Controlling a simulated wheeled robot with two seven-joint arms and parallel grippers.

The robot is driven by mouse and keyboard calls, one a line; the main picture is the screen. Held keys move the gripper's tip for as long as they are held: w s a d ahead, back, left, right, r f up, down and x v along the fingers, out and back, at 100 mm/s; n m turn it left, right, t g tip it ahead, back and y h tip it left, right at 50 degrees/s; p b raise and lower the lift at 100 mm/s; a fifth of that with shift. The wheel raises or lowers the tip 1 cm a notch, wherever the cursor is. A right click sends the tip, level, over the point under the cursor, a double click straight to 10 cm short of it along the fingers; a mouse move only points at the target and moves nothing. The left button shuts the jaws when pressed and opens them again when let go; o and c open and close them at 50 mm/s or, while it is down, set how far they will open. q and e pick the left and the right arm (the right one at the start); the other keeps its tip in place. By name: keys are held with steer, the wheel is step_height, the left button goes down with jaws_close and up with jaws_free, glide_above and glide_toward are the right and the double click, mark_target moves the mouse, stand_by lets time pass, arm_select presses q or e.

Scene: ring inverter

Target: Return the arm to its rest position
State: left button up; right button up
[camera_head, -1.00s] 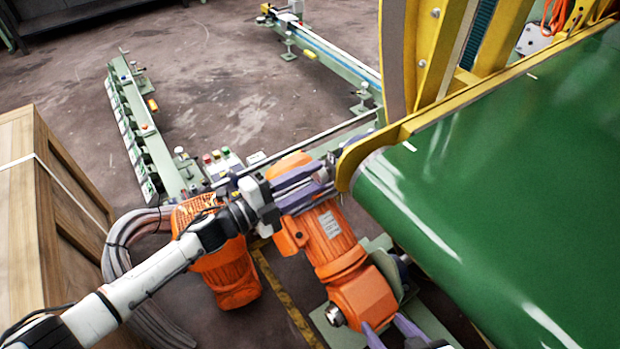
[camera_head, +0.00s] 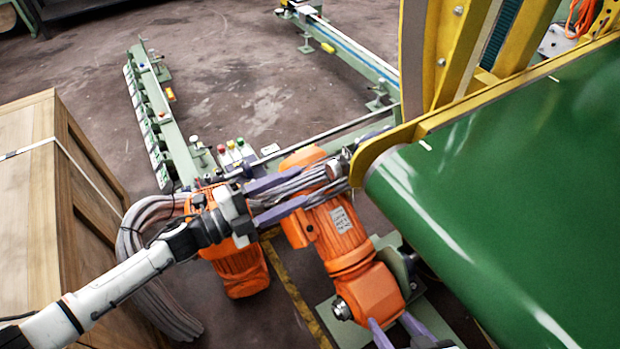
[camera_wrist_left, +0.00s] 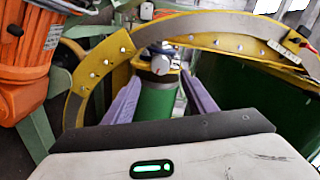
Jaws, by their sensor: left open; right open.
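My left gripper (camera_head: 303,188) is open. Its white arm comes in from the lower left of the head view, and its two purple fingers overlap the orange motor (camera_head: 348,232) in the picture. A grey ribbed part (camera_head: 318,178) shows between and beyond the fingers; I cannot tell whether they touch it. In the left wrist view the fingers of this gripper (camera_wrist_left: 160,88) are spread, with a green cylinder and a yellow curved frame (camera_wrist_left: 105,62) behind them. My right gripper (camera_head: 394,322) is open at the bottom edge of the head view, showing mainly its purple fingers.
A wooden crate (camera_head: 30,200) stands at the left, near the left arm. Grey cables (camera_head: 140,250) run beside a second orange motor (camera_head: 240,268). Open floor (camera_head: 240,80) lies at the back.

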arm_select(q)
steer(key=shift+v, duration=1)
steer(key=s+a+f+n+g+y+p, duration=0.1)
steer(key=s+a+f+n+y, duration=0.2)
steer(key=s+f+n+y, duration=0.3)
steer(key=s+a+f+n+g+y+p, duration=0.1)
steer(key=s+a+f+n+y, duration=0.2)
steer(key=s+n, duration=1.1)
step_height(320, 180, down, 4)
steer(key=n+y, duration=0.3)
steer(key=shift+s+p, duration=0.3)
steer(key=shift+s, duration=0.1)
